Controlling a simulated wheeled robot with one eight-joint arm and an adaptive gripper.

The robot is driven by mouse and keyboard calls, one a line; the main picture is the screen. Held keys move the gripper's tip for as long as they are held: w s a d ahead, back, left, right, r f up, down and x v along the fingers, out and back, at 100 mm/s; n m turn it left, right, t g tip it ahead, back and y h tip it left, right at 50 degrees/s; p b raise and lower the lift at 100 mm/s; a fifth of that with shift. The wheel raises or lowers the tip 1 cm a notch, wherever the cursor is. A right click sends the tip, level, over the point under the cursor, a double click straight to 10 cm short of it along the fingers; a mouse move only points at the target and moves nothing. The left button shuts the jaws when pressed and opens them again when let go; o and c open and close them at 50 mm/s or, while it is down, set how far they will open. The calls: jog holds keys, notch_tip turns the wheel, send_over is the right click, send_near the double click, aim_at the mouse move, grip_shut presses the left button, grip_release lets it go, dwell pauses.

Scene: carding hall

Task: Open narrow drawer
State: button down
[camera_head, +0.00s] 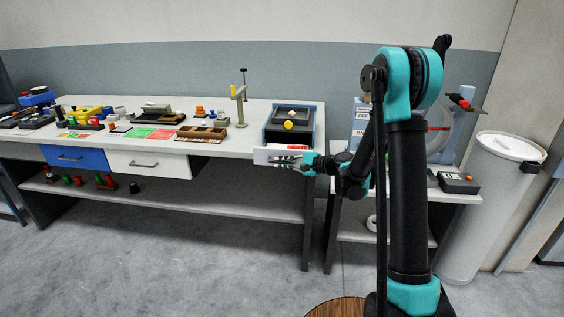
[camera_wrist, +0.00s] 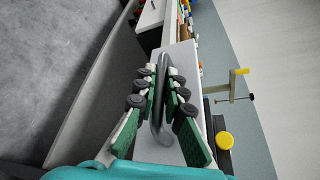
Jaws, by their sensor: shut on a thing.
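The narrow drawer (camera_head: 262,155) has a white front with a small red mark and sits under the right end of the bench top, partly hidden by my gripper. My gripper (camera_head: 285,160) is at that front, coming from the right. In the wrist view my gripper (camera_wrist: 160,90) has its green and black fingers on either side of the drawer's grey bar handle (camera_wrist: 162,115), shut on it. The white front (camera_wrist: 181,56) shows behind the handle. From these views I cannot tell how far the drawer stands out.
A blue drawer (camera_head: 75,157) and a wider white drawer (camera_head: 148,163) are to the left. Above the narrow drawer stands a dark box with a yellow knob (camera_head: 288,125). A side table (camera_head: 455,196) and a grey bin (camera_head: 490,205) are at right. The floor in front is clear.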

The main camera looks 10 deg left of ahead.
jog(key=c, duration=1.9)
grip_release()
jog(key=shift+d, duration=0.15)
jog(key=v, duration=1.1)
jog(key=shift+s+d+r, duration=0.1)
jog(key=shift+d, duration=0.25)
jog(key=s+d+f+n+h, duration=0.3)
jog(key=s+d+h, duration=0.2)
jog(key=s, duration=0.4)
jog(key=s+d+f+n+g+h, duration=0.1)
jog(key=s+d+f+n+h, duration=0.2)
jog(key=s+d, duration=0.4)
jog(key=s+d+f+n+h, duration=0.4)
jog(key=s+d+h, duration=0.2)
jog(key=s, duration=0.6)
jog(key=shift+d+n+h, duration=0.1)
jog(key=shift+n+h, duration=0.2)
